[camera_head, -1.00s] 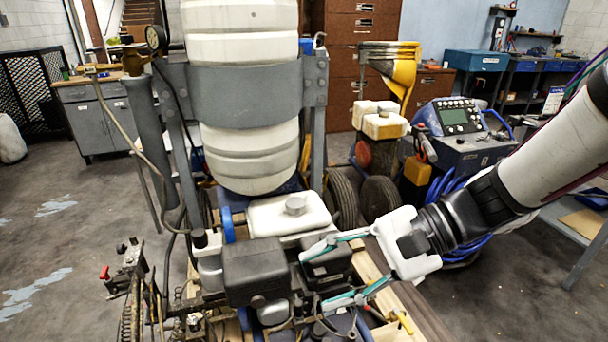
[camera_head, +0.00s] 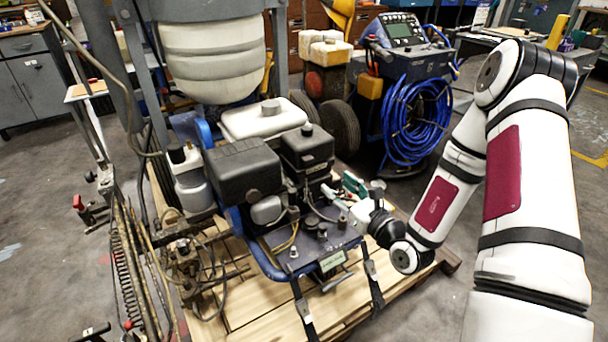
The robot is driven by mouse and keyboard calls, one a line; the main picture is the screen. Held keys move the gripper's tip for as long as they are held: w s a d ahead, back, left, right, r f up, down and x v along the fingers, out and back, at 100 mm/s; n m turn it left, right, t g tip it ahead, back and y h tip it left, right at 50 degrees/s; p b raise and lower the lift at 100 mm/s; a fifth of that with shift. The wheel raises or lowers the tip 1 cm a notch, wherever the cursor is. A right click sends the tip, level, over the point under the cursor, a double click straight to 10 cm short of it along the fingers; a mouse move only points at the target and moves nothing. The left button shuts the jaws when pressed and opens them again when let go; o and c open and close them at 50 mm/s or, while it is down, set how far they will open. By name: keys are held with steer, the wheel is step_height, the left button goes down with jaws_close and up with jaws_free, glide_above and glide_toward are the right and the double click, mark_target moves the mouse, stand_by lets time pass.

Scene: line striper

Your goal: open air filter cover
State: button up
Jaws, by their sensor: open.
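The engine of the line striper carries two black boxes side by side. The right box (camera_head: 306,150), with a round knob on top, looks like the air filter cover, and it sits closed. The left black box (camera_head: 243,168) is larger, with a round knob low on its front. My gripper (camera_head: 338,188) is open and empty, just right of and below the right box, its teal and white fingers pointing left toward the engine. I cannot tell whether a fingertip touches the engine.
The white fuel tank (camera_head: 262,120) stands behind the boxes. A blue hose coil (camera_head: 415,115) hangs on a machine behind my arm.

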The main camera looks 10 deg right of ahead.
mark_target(310, 160)
steer(key=b+x, duration=0.3)
steer(key=x, duration=1)
steer(key=shift+w+f, duration=0.1)
steer(key=shift+w, duration=0.25)
jaws_close()
